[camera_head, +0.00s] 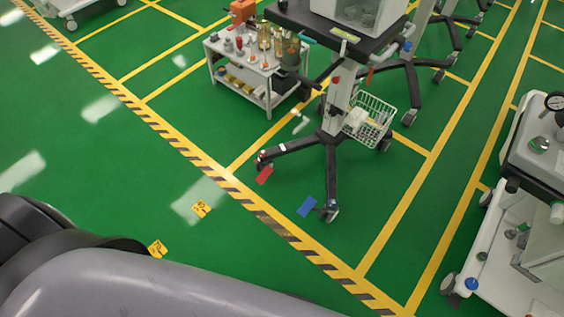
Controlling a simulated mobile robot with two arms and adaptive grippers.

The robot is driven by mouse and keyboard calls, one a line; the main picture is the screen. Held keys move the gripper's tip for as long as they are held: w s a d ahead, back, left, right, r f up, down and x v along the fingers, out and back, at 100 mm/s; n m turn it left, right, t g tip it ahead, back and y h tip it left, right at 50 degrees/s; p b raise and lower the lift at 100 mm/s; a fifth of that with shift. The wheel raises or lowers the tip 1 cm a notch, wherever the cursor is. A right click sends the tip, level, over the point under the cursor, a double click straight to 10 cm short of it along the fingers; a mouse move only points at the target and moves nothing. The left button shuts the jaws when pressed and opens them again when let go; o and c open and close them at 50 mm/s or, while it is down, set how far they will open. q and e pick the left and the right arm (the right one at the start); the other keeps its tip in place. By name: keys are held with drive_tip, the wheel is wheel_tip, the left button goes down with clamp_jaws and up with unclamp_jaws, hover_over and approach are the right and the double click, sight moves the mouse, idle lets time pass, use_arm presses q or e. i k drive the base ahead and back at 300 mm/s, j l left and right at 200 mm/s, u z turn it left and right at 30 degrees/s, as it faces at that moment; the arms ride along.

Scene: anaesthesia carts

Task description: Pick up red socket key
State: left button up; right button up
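I cannot make out a red socket key with certainty. A small red piece (369,76) hangs below the top of the dark wheeled cart (330,130). Neither of my grippers is in view; only part of my own grey and black body shows along the bottom left.
A white wire basket (368,121) hangs on the cart. A white cart (530,210) stands at the right. The striped floor line between is clear.

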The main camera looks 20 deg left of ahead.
sight(241, 52)
drive_tip(key=j+u, duration=0.1)
drive_tip(key=i+j+u, duration=0.1)
drive_tip(key=j, duration=0.25)
drive_tip(key=i+j+u, duration=0.2)
drive_tip(key=j+u, duration=0.2)
drive_tip(key=i+j+u, duration=0.6)
drive_tip(key=u, duration=0.2)
drive_tip(key=i+j+u, duration=0.25)
drive_tip(key=u, duration=0.15)
drive_tip(key=i+j, duration=0.1)
drive_tip(key=i, duration=0.3)
drive_tip(key=i+z, duration=0.15)
drive_tip(key=i, duration=0.3)
drive_tip(key=i+j, duration=0.2)
drive_tip(key=i, duration=0.2)
drive_tip(key=l+z, duration=0.05)
